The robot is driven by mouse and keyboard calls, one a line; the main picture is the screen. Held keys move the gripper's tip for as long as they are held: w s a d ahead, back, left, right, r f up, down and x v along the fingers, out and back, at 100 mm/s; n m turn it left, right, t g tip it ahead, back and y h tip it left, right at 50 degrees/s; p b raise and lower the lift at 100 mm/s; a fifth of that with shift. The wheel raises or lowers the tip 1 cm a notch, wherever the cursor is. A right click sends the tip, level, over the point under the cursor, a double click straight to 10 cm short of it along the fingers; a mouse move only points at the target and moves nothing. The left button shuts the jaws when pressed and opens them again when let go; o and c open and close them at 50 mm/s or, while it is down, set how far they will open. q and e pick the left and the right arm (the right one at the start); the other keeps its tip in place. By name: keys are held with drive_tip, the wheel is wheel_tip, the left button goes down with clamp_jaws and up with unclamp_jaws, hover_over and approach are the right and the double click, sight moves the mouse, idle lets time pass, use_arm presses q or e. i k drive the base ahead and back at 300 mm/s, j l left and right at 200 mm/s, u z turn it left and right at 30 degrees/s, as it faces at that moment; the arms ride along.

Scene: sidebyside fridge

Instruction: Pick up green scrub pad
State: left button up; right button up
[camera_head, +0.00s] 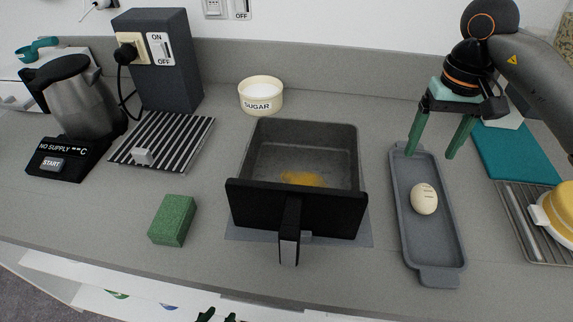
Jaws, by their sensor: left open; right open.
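The green scrub pad (173,220) lies flat on the grey counter, left of the black drawer-like container and near the counter's front edge. Nothing covers it. Two dark green fingertips of my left gripper (217,316) just show at the bottom edge, apart from each other, below and a little right of the pad; the rest of that gripper is out of view. My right gripper (430,156) is open and empty, its green fingers pointing down over the far end of the grey tray, far right of the pad.
The black container (297,210) stands right of the pad. An egg (424,199) lies on the long grey tray (438,274). A striped mat (185,137), a kettle base (62,160) and a sugar bowl (261,95) are farther back. Counter around the pad is clear.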

sight(170, 227)
drive_tip(key=u, duration=1)
